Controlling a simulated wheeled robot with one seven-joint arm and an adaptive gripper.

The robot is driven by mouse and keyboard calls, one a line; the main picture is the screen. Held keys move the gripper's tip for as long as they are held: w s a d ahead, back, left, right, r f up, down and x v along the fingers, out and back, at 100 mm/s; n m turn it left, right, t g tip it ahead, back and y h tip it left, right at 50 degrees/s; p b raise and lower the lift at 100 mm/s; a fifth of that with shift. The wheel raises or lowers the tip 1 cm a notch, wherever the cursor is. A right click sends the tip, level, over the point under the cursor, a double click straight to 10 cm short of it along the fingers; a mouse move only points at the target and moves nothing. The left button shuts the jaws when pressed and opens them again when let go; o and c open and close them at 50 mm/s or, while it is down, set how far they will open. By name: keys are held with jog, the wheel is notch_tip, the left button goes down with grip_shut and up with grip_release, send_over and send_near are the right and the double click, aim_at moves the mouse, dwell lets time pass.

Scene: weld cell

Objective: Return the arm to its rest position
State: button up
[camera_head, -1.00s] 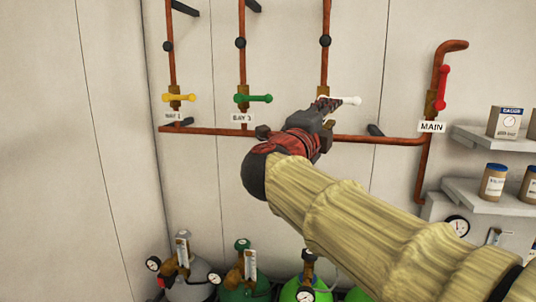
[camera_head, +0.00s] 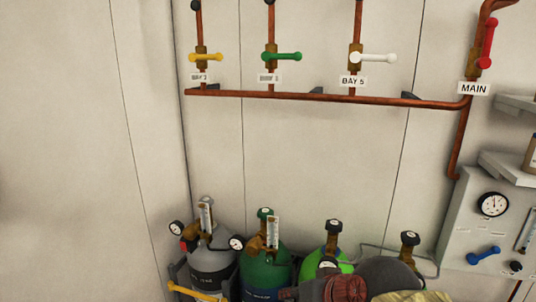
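My gripper (camera_head: 300,292) is low at the bottom edge, in front of the gas cylinders and well below the valves. Its dark and red-striped body shows, but its fingers are cut off or too unclear to read. My arm in its tan sleeve (camera_head: 408,296) is mostly out of view. On the pipes above, the yellow (camera_head: 206,57), green (camera_head: 283,56) and white (camera_head: 374,57) valve handles lie horizontal. The red MAIN handle (camera_head: 488,44) stands nearly upright along its pipe.
A grey cylinder (camera_head: 212,262), a dark green cylinder (camera_head: 268,262) and a bright green cylinder (camera_head: 318,262) stand below. A panel with a gauge (camera_head: 493,204) and a blue handle (camera_head: 484,255), with shelves (camera_head: 512,168) above, is at the right. The wall between is clear.

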jog(key=s+d+f+g+h+b, duration=0.1)
jog(key=s+d+f+h+b, duration=0.2)
jog(key=s+d+f+b, duration=0.5)
jog(key=s+d+f, duration=0.4)
jog(key=d+f, duration=0.1)
jog(key=f, duration=0.2)
jog(key=shift+s+m+g+h, duration=0.3)
jog(key=shift+s, duration=0.1)
